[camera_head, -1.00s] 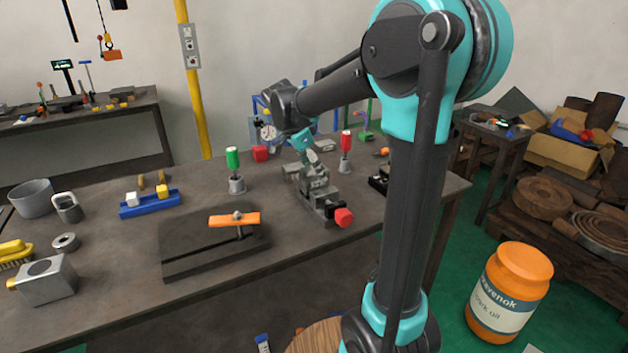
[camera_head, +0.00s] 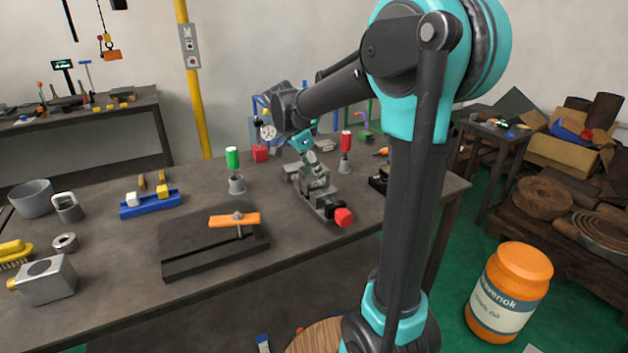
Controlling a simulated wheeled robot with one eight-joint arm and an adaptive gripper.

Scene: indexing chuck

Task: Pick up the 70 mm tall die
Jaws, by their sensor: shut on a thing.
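My gripper (camera_head: 310,158) hangs at the end of my arm, pointing down just above the back part of a grey metal chuck-like fixture (camera_head: 318,190) with a red knob at its front. Its fingers are small and partly hidden in this view. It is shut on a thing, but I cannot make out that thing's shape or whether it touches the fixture. I cannot pick out the 70 mm tall die with certainty.
A green-handled piece (camera_head: 233,170) stands left of the fixture, a red-handled one (camera_head: 346,145) right of it. A dark plate (camera_head: 190,245) with an orange bar lies in front left. A blue holder (camera_head: 150,205), a red block (camera_head: 260,153) and a dial gauge (camera_head: 268,132) are nearby.

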